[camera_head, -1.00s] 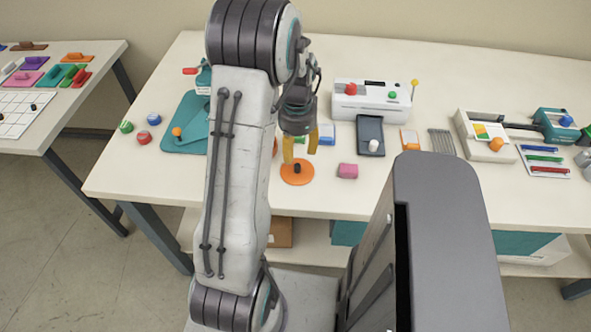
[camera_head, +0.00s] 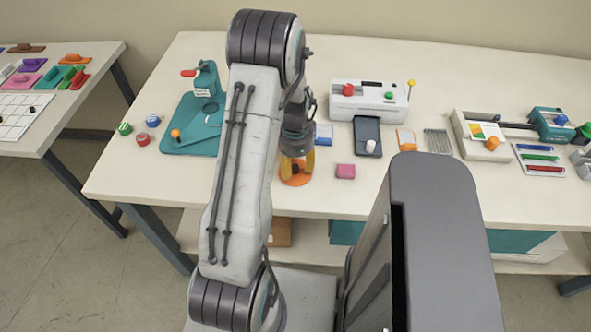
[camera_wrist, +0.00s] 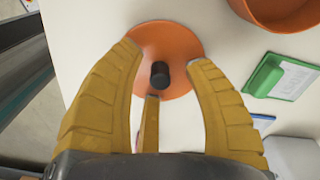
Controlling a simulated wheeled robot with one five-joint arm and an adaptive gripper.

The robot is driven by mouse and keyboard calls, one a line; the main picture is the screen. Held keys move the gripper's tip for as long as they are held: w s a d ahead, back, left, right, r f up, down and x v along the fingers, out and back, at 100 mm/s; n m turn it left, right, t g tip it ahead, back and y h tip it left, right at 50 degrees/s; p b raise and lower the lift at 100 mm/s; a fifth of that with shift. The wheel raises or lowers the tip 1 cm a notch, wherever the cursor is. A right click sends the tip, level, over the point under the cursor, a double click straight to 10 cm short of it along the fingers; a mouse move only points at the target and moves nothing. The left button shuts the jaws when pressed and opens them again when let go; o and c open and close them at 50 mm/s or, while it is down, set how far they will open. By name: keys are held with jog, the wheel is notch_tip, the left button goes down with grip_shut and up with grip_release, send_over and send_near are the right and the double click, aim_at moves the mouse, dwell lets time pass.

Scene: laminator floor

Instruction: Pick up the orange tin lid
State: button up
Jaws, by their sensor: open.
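The orange tin lid (camera_head: 296,179) is a flat disc with a dark knob, lying on the table near its front edge. In the wrist view the lid (camera_wrist: 184,45) shows below my gripper, with its black knob (camera_wrist: 160,74) between the finger ends. My gripper (camera_head: 297,165) has yellow fingers and is directly over the lid. In the wrist view the gripper (camera_wrist: 162,62) is open, its fingers spread on both sides of the knob. I cannot tell whether the fingertips touch the lid.
A pink block (camera_head: 346,171) lies to the right of the lid. An orange round container (camera_wrist: 285,8) and a green clip (camera_wrist: 265,75) are close by in the wrist view. A grey tray (camera_head: 367,135) and a white machine (camera_head: 368,98) stand farther back.

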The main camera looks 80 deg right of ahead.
jog(key=shift+f, duration=0.15)
grip_shut()
dwell(0.4)
